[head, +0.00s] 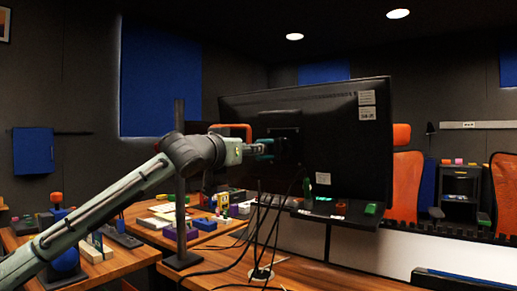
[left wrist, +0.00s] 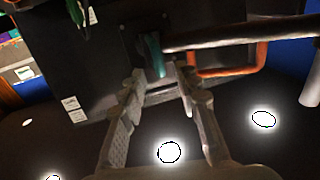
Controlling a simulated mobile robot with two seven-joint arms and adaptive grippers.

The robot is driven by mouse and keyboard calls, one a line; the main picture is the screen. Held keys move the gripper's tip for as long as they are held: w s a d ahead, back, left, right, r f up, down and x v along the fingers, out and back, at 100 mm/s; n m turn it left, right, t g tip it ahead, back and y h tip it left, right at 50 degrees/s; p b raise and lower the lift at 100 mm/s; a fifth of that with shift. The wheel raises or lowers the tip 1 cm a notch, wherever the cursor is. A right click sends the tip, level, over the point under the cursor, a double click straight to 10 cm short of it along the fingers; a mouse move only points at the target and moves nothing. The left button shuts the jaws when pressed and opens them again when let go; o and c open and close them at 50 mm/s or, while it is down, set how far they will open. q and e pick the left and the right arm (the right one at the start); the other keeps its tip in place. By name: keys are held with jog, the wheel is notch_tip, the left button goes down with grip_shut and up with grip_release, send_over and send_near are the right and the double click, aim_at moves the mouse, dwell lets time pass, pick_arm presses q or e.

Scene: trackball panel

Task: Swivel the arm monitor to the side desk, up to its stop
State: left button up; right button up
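The arm monitor (head: 345,140) shows its large black back in the head view, with white labels at its upper right. A dark upright pole (head: 180,110) stands on the desk to its left. An orange loop handle (head: 232,126) is left of the monitor; it also shows in the left wrist view (left wrist: 228,72). My left gripper (head: 258,151) is close behind the monitor's back. In the left wrist view its fingers (left wrist: 160,78) are spread, with a teal piece (left wrist: 153,55) in line with the gap; contact is unclear. My right gripper is not in view.
The wooden side desk (head: 140,268) at left carries blocks, boxes and a purple block (head: 181,232). Dark cables (head: 262,225) hang below the monitor to the desk. Orange chairs (head: 405,185) stand at right.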

aim_at(268, 149)
pick_arm(q)
jog(key=x, duration=0.5)
jog(key=shift+w+d+p, duration=0.1)
jog(key=shift+w+p, duration=0.1)
jog(key=shift+p, duration=0.1)
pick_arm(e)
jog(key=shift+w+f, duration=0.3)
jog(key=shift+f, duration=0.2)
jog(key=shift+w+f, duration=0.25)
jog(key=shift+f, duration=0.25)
pick_arm(q)
jog(key=c, duration=0.7)
grip_shut()
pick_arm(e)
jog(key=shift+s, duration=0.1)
pick_arm(q)
jog(key=shift+r, duration=0.1)
